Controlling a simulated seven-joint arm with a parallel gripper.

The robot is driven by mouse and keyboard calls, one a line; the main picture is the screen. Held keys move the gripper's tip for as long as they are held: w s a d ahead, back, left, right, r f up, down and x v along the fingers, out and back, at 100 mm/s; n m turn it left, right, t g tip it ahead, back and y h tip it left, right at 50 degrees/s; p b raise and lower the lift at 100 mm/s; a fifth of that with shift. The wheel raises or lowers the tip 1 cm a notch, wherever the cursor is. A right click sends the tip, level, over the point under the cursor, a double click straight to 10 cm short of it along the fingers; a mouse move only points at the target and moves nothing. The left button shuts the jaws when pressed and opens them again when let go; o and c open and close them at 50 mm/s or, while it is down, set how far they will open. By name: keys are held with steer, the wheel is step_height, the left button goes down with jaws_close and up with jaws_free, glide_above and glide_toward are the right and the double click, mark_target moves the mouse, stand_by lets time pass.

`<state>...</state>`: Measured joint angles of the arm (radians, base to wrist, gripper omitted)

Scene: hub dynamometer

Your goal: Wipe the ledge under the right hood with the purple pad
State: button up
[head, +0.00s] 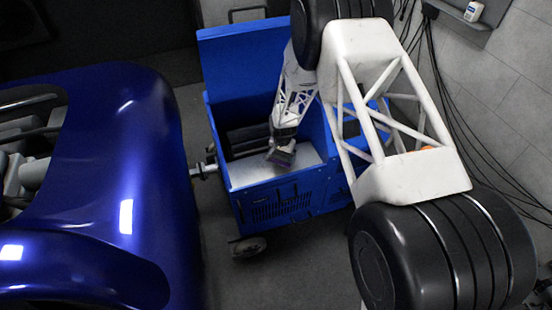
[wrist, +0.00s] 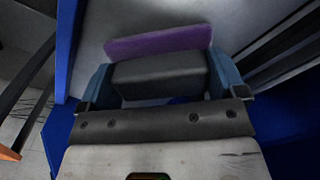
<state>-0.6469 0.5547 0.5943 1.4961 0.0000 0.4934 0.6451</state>
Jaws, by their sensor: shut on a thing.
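The purple pad (wrist: 158,40) has a dark grey block (wrist: 160,78) as its backing. My gripper (wrist: 162,84) is shut on that block, with one blue finger at each side. In the head view my gripper (head: 283,143) reaches down into the blue dynamometer cart, and the pad (head: 281,157) shows as a small dark purple patch under it. The ledge (head: 248,174) is a pale metal surface inside the cart's front. The pad is over or on the ledge; I cannot tell whether it touches. The blue hood (head: 240,58) stands raised behind.
A glossy blue car (head: 100,190) stands at the left, joined to the cart by a shaft (head: 204,170). Dark slats (head: 248,138) lie behind the ledge. The cart's blue side walls border it closely. Cables hang on the right wall, with a white bottle (head: 474,11) on a shelf.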

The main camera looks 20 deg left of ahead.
mark_target(274, 161)
steer(key=shift+w+d+f, duration=0.25)
steer(key=shift+d+f, duration=0.05)
steer(key=shift+d, duration=0.1)
steer(key=shift+w+d, duration=0.5)
steer(key=shift+w, duration=0.1)
steer(key=shift+w+d+f, duration=0.2)
steer(key=shift+d+f, duration=0.05)
steer(key=shift+w+d+r, duration=0.2)
steer(key=shift+d, duration=0.05)
steer(key=shift+s+a+f, duration=0.1)
steer(key=shift+s+a, duration=1.65)
steer(key=shift+a, duration=0.1)
steer(key=shift+s+a+f, duration=0.1)
steer(key=shift+s+a, duration=0.65)
steer(key=shift+s, duration=0.1)
steer(key=shift+s+a+r, duration=0.25)
steer(key=shift+s+a, duration=0.25)
steer(key=shift+a, duration=0.1)
steer(key=shift+s+a+f, duration=0.2)
steer(key=shift+s, duration=0.05)
steer(key=shift+s+a+r, duration=0.15)
steer(key=shift+s+a, duration=1.2)
steer(key=shift+a, duration=0.05)
steer(key=shift+s+a, duration=1)
steer(key=shift+s, duration=0.1)
steer(key=shift+a+r, duration=0.1)
step_height(274, 161, up, 8)
